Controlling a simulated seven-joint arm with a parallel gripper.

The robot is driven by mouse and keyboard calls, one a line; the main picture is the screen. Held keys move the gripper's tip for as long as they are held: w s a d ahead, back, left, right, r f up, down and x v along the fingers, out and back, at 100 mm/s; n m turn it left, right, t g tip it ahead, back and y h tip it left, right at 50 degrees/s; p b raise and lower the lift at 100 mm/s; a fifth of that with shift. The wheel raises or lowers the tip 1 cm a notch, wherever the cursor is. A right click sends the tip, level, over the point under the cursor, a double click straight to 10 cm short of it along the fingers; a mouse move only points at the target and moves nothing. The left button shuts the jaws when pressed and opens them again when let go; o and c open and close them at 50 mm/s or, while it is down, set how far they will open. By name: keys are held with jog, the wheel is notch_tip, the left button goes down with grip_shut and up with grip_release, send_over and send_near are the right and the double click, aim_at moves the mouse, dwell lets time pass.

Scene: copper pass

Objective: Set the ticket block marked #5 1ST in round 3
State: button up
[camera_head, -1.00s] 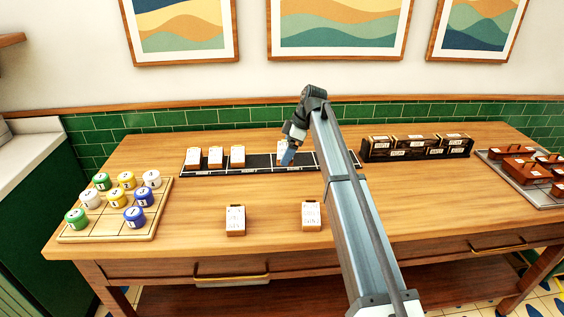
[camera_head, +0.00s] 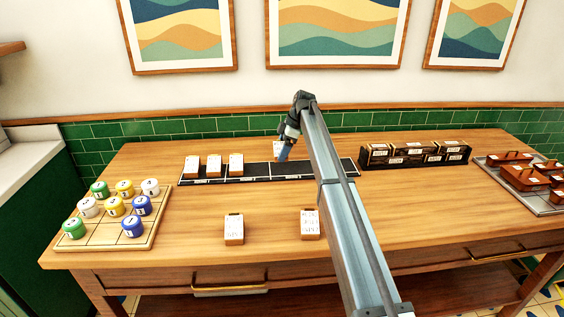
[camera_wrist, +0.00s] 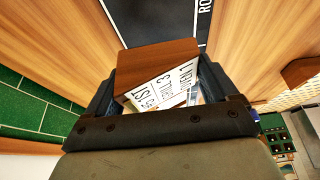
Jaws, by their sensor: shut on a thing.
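My gripper (camera_head: 284,153) is shut on a wooden ticket block (camera_head: 278,149) with a white label. In the wrist view the block (camera_wrist: 158,72) sits between the fingers, and its label, partly hidden, reads 1ST with what looks like #5. In the head view the block is at the dark rail (camera_head: 257,171), seemingly a little above it. The rail is split into sections with small round labels, too small to read surely. Three ticket blocks (camera_head: 214,166) stand at its left end. Two more (camera_head: 234,229) (camera_head: 310,223) stand on the table in front.
A wooden board with coloured round pieces (camera_head: 148,238) lies at the left. A dark box with compartments (camera_head: 415,153) stands right of the rail, and a tray with brown pieces (camera_head: 543,205) is at the far right. The middle of the table is clear.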

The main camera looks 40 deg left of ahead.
aim_at(282, 168)
jog(key=shift+f, duration=2.55)
jog(key=o, duration=0.9)
jog(key=shift+f, duration=0.1)
jog(key=v, duration=1.2)
